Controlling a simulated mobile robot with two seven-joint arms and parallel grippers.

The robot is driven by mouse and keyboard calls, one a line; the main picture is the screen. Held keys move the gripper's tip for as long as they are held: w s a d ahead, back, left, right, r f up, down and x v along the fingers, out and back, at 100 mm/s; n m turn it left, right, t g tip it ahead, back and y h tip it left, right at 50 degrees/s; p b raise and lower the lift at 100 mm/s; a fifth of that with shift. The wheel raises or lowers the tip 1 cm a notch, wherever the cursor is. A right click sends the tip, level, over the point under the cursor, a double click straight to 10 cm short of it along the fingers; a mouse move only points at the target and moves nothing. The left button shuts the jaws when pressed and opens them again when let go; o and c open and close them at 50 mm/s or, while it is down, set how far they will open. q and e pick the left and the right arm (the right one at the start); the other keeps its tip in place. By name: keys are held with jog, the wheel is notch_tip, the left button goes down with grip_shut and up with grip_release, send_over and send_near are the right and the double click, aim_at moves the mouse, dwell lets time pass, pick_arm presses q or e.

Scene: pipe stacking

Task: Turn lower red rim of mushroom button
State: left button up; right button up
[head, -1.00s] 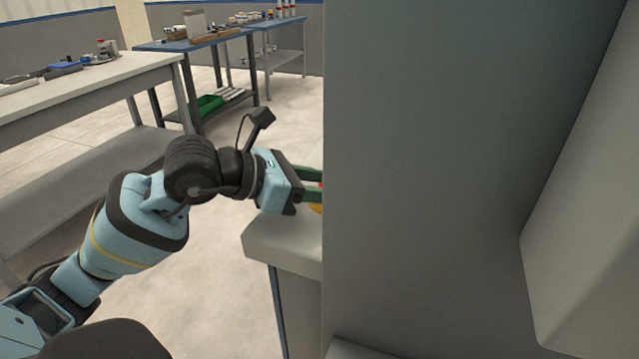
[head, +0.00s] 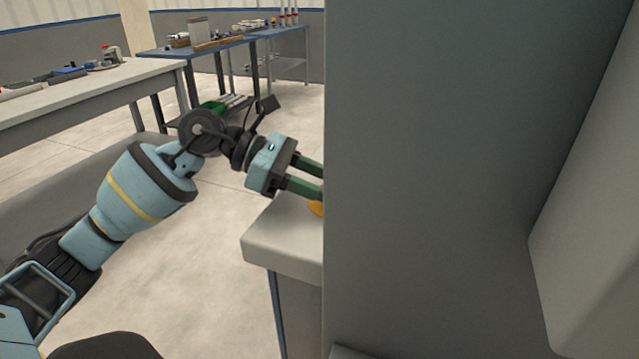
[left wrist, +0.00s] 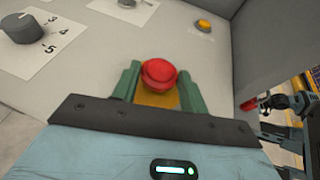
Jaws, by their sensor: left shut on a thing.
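The red mushroom button (left wrist: 159,72) stands up from a pale panel in the left wrist view, with a yellow-orange base (left wrist: 157,100) below it. My left gripper (left wrist: 158,80) has one green finger on each side of the red part and is shut on it. In the head view my left gripper (head: 318,178) reaches to the edge of a large grey slab, which hides the fingertips and the red cap. A bit of the orange base (head: 316,208) shows there. A dark and teal arm-like shape, probably my right arm, is small at the right of the left wrist view.
The panel also bears a grey numbered knob (left wrist: 28,27) and a small orange button (left wrist: 204,24). The grey slab (head: 430,180) blocks the right half of the head view. A long table (head: 80,105) stands at the left. Open floor lies between.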

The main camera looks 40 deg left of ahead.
pick_arm(q)
jog(key=shift+f+g, duration=0.25)
jog(key=shift+g, duration=0.15)
pick_arm(e)
jog(key=shift+s, duration=0.3)
pick_arm(q)
jog(key=o, duration=1)
jog(key=shift+r, duration=0.1)
jog(key=shift+a, duration=0.15)
jog(key=shift+m, duration=0.3)
jog(key=shift+v, duration=3.8)
pick_arm(e)
jog(key=shift+w+f, duration=0.15)
jog(key=shift+f, duration=0.1)
pick_arm(q)
jog(key=shift+s, duration=0.1)
